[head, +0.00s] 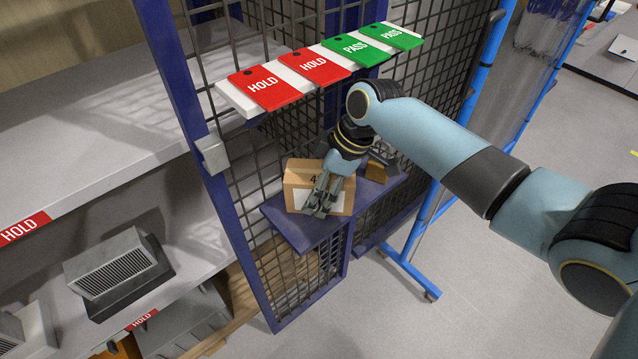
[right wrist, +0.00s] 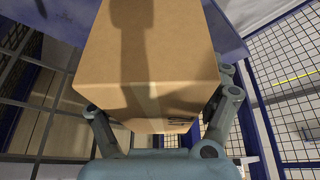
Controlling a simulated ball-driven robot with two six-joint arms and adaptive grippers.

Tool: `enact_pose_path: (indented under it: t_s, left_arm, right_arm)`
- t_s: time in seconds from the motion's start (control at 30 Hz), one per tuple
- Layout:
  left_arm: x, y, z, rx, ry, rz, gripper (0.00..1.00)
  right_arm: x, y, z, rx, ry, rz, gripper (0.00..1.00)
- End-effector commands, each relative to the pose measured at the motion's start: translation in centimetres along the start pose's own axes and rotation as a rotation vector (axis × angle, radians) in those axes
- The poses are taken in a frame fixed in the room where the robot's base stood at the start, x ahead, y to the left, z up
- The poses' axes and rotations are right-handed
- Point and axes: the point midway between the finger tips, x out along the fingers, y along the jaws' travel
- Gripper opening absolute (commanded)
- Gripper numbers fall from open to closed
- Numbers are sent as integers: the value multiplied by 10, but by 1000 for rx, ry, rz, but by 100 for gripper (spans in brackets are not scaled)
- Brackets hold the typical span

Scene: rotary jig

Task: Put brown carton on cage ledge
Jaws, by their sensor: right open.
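The brown carton (head: 299,178) is on the dark blue cage ledge (head: 309,235), near its left part in the head view. A dark mark and a pale label show on it, partly covered by my gripper. My right gripper (head: 320,203) is open and reaches down over the carton. In the right wrist view the carton (right wrist: 150,60) fills the middle, with the fingers of my right gripper (right wrist: 162,102) at its left and right sides. Whether they touch it I cannot tell. My left gripper is not in view.
Red HOLD tags (head: 265,87) and green PASS tags (head: 356,48) hang on a white strip above the ledge. A small brown object (head: 377,170) is at the ledge's right. A blue post and cage mesh stand behind. Grey shelves are at left; open floor (head: 390,315) is at right.

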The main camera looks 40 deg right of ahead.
Motion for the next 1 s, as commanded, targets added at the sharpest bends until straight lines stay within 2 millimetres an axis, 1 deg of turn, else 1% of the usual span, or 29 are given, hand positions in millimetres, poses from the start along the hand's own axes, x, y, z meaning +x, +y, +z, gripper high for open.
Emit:
enact_pose_path:
  t_s: [0.07, 0.23, 0.33, 0.4, 0.47, 0.7, 0.83, 0.9, 1.0]
  left_arm:
    - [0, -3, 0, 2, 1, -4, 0]
    - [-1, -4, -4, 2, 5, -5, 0]
    - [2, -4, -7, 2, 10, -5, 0]
    - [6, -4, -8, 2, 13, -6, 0]
    - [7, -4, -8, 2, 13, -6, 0]
    - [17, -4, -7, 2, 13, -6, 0]
    - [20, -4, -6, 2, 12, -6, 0]
    - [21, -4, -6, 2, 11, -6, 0]
    - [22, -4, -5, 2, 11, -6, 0]
  right_arm:
    - [0, 0, 0, 0, -1, 0, 82]
    - [-1, 0, 0, 0, 0, 0, 82]
    - [-7, 1, 0, -1, 0, 1, 82]
    - [-14, 1, 0, -3, 0, 3, 82]
    - [-18, 0, 17, -1, -6, 2, 82]
    - [-40, -2, 71, -2, -8, 2, 82]
    - [-50, -3, 93, -2, -6, 1, 82]
    - [-54, -4, 101, -2, -5, 1, 82]
    - [-58, -4, 108, -1, -3, 0, 82]
